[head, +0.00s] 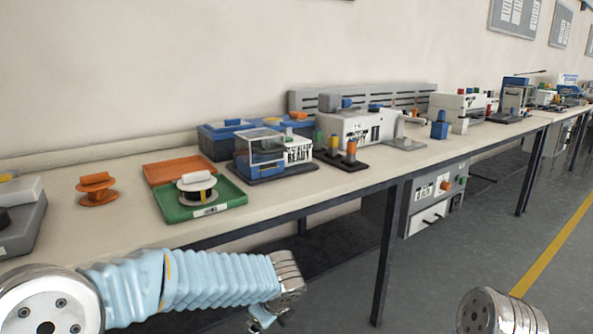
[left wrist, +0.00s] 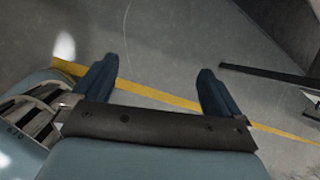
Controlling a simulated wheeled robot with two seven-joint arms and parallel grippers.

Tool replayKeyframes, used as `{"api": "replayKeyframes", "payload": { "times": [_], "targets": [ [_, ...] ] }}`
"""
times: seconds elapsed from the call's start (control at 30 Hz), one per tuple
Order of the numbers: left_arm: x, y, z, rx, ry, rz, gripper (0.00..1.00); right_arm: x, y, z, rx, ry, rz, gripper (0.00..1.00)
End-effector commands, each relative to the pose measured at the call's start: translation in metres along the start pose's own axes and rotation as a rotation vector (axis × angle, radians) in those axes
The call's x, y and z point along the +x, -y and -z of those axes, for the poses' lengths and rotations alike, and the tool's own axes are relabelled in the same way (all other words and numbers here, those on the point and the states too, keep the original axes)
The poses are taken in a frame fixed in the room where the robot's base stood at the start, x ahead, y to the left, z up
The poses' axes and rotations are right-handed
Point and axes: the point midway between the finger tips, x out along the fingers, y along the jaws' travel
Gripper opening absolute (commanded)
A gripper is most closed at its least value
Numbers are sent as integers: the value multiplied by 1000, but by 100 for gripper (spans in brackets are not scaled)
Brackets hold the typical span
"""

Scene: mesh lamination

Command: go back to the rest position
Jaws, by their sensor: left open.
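My left arm comes in from the lower left in the head view, in a pale blue ribbed sleeve. My left gripper (head: 268,320) is at the bottom edge of that view, in front of and below the workbench (head: 120,232), and only partly seen. In the left wrist view its two dark blue fingers (left wrist: 156,80) are spread apart with nothing between them, over grey floor. Only a rounded metal part of my right arm shows at the lower right of the head view. My right gripper is out of view.
The bench holds a green tray (head: 228,190) with a spool (head: 197,187), an orange tray (head: 178,167), an orange spool (head: 97,190) and several machines. A grey control box (head: 436,197) hangs below. Open floor with a yellow line (head: 556,246) lies at right.

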Motion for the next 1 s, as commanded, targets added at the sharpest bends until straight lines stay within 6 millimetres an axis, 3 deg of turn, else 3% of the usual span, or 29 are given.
{"api": "replayKeyframes", "payload": {
  "times": [0.03,0.1,0.17,0.3,0.4,0.53,1.0],
  "targets": [
    [35,-22,25,-102,-106,-49,99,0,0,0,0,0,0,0],
    [75,-51,63,-307,-260,-119,99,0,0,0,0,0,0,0],
    [106,-81,97,-532,-385,-202,99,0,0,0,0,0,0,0],
    [159,-157,170,-1251,-574,-473,99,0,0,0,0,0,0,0],
    [182,-206,197,-1772,-547,-643,99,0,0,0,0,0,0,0],
    [197,-252,209,-2215,-417,-749,99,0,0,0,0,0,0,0],
    [198,-255,209,-2238,-406,-754,99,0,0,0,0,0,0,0]
  ]
}}
